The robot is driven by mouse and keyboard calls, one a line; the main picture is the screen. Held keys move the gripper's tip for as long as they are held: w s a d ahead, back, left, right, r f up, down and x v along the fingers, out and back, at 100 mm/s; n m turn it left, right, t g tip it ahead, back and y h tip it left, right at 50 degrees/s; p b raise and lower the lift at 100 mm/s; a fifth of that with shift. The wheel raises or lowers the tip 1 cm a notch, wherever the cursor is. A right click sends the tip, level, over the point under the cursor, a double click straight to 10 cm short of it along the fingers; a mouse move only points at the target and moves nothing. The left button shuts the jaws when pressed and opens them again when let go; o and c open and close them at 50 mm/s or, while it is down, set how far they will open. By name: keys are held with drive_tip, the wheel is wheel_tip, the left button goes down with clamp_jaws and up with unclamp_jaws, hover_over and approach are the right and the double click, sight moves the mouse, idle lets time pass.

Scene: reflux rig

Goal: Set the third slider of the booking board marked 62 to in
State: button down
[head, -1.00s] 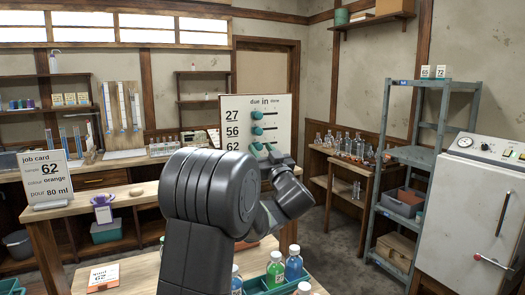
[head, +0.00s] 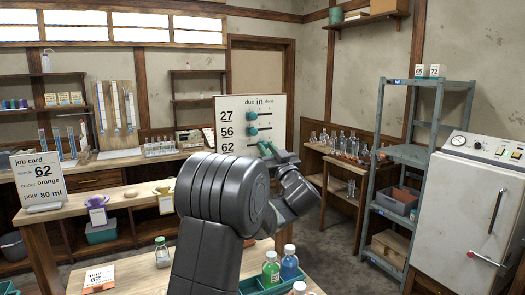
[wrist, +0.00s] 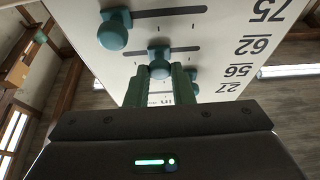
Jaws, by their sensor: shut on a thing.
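The white booking board (head: 232,112) stands upright behind my arm, with rows 27, 56 and 62 and columns due, in and done. The wrist view shows the board (wrist: 225,20) upside down, with a 75 row too. My gripper (wrist: 161,72) is shut on the teal knob of the 62 slider (wrist: 159,57). That knob is near the middle of its slot, roughly in line with the word in. The 27 and 56 knobs (head: 252,130) are at the due side. The 75 knob (wrist: 113,32) is at the done end. In the head view my gripper (head: 268,149) partly hides the 62 row.
A job card (head: 38,180) reading 62, orange, 80 ml stands on the left bench. Bottles and a green tray (head: 258,284) are on the near table below my arm. A grey shelf rack (head: 425,122) and a white cabinet (head: 465,200) stand at right.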

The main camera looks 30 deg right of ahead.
drive_tip(key=c, duration=1.3)
unclamp_jaws()
drive_tip(key=shift+o, duration=0.2)
drive_tip(key=b+v, duration=0.3)
drive_tip(key=v, duration=1.1)
drive_tip(key=shift+w+r, duration=0.15)
drive_tip(key=p+x, duration=0.3)
drive_tip(key=x, duration=1)
drive_tip(key=shift+w+r, duration=0.1)
drive_tip(key=shift+w, duration=0.2)
drive_tip(key=shift+w+a, duration=0.1)
drive_tip(key=shift+a, duration=0.4)
drive_tip(key=shift+a+r, duration=0.1)
drive_tip(key=shift+a, duration=0.05)
